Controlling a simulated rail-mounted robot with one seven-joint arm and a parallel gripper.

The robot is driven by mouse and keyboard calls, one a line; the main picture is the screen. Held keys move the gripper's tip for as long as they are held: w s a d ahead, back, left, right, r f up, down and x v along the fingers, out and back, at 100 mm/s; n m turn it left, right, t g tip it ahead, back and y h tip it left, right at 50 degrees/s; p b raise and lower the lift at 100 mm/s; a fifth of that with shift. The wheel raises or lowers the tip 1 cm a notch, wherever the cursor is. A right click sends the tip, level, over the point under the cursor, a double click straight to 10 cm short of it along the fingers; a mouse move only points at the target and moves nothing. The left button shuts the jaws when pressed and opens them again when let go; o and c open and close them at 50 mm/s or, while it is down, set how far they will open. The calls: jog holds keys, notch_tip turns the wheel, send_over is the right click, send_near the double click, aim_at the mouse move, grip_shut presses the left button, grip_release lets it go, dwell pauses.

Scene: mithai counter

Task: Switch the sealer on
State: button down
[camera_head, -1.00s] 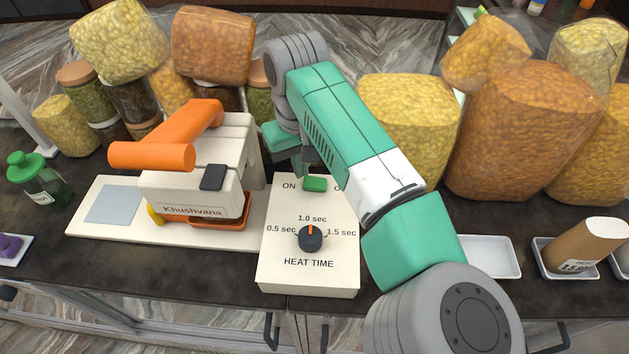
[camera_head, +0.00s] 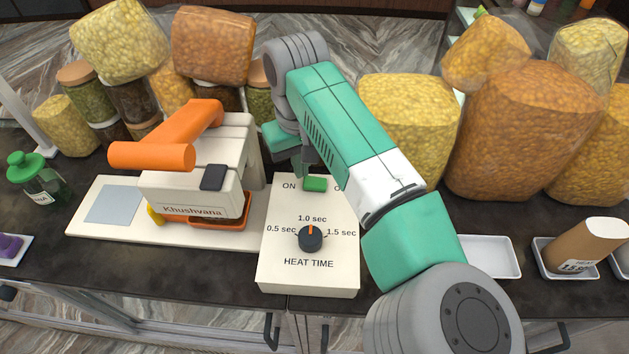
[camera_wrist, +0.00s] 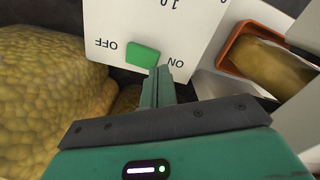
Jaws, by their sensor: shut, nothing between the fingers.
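The sealer (camera_head: 200,185) is a cream body with an orange handle, marked Khushvana. Its cream control box (camera_head: 310,275) carries a green switch (camera_head: 315,184) between the ON and OFF labels; my arm partly covers OFF. The wrist view shows the green switch (camera_wrist: 142,55) upside down, with both labels. My gripper (camera_head: 301,172) is shut and empty, at the far edge of the box by the ON end of the switch. In the wrist view its fingertips (camera_wrist: 160,73) are beside that end; I cannot tell whether they touch it.
A dial (camera_head: 311,237) on the box points to 1.0 sec. Full bags (camera_head: 408,120) stand behind and right of my arm. Jars (camera_head: 132,100) stand behind the sealer. A white tray (camera_head: 490,257) is at the right.

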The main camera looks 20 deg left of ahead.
aim_at(302, 187)
jog(key=shift+f, duration=1)
dwell(0.6)
jog(key=shift+r, duration=0.1)
notch_tip(302, 187, up, 7)
jog(key=p, duration=0.7)
dwell(0.4)
